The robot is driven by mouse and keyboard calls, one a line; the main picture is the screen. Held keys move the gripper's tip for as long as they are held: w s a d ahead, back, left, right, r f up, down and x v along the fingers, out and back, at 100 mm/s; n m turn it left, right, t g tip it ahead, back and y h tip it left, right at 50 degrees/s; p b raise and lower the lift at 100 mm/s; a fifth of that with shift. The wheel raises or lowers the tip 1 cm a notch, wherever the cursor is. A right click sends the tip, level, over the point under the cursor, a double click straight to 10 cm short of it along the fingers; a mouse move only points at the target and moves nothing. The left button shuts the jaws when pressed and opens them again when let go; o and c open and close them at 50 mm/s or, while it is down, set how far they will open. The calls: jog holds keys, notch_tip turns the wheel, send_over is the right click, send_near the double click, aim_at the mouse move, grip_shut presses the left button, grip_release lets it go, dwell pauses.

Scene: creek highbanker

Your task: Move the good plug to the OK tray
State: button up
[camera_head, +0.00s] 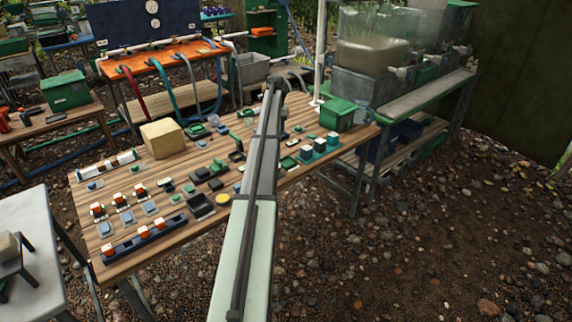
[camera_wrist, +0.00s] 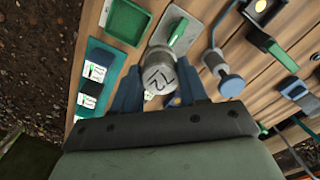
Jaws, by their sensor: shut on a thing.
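In the wrist view, my gripper (camera_wrist: 160,92) is shut on a grey cylindrical plug (camera_wrist: 157,73) with dark markings on its end face. The plug sits between the two blue fingers, and its far side is hidden. Whether it is the good plug, I cannot tell. A teal tray (camera_wrist: 83,104) lies left of my gripper, with white cards bearing green marks; it may be the OK tray, but no lettering is readable. In the head view, my arm hides the gripper and the plug.
A grey piece with a green lever (camera_wrist: 179,31) is just beyond the plug. A blue-grey cylindrical part (camera_wrist: 230,85) with a cable lies to the right. The wooden table (camera_head: 125,176) is crowded with small parts. A green bin (camera_head: 337,116) stands at its far right corner.

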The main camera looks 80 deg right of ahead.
jog(key=s+a, duration=0.3)
jog(key=s, duration=0.2)
jog(key=n, duration=0.2)
send_over(287, 164)
jog(key=shift+s+d+f, duration=0.1)
jog(key=shift+f, duration=4.95)
jog(key=shift+f, duration=0.15)
jog(key=o, duration=1.1)
notch_tip(287, 164, up, 12)
jog(key=shift+r, duration=0.15)
